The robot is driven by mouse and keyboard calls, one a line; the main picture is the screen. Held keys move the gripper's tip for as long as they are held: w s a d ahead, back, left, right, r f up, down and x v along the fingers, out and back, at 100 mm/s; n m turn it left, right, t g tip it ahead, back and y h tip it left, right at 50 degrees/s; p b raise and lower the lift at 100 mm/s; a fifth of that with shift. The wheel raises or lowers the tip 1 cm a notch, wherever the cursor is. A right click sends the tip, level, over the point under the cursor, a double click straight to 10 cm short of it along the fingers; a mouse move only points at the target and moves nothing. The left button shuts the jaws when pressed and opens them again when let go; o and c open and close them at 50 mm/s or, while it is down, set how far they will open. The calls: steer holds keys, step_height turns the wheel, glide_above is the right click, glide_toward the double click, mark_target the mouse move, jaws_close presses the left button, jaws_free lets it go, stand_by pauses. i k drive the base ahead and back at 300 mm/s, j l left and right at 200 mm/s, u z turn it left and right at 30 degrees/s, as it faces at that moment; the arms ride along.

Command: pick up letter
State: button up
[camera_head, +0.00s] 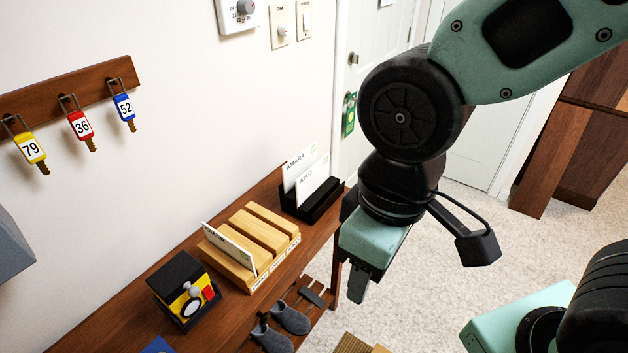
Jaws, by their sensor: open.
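Two white letters stand upright in a black holder (318,210) at the right end of the wooden shelf. The rear letter (300,170) reads AMARA and the front letter (313,181) reads AIKO. Another white letter (229,244) leans in the left slot of a light wooden sorter (262,238), its writing too small to read. My gripper (358,286) points down in front of the shelf's right end, to the right of and apart from the letters. It is open, and no object shows in it; its fingers are partly hidden by its own body.
A black-and-yellow box (182,290) stands left of the sorter on the shelf (120,323). Grey slippers (290,318) sit below. Numbered keys (81,125) hang from a wall rack (68,87). Carpet (432,268) lies open to the right, before a white door (368,45).

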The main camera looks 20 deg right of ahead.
mark_target(315, 177)
steer(key=k+l+u, duration=0.3)
steer(key=k+l, duration=0.3)
steer(key=l+u, duration=0.4)
steer(key=l, duration=0.4)
steer(key=l+u, duration=0.35)
steer(key=l, duration=0.45)
steer(key=i+l+u, duration=0.15)
steer(key=l+u, duration=0.25)
steer(key=l, duration=0.15)
steer(key=i+l+u, duration=0.1)
steer(key=l+u, duration=0.75)
steer(key=l, duration=0.25)
steer(key=i+l+u, duration=0.1)
steer(key=l, duration=0.15)
steer(key=l+u, duration=0.15)
steer(key=i+l, duration=0.05)
steer(key=l, duration=0.05)
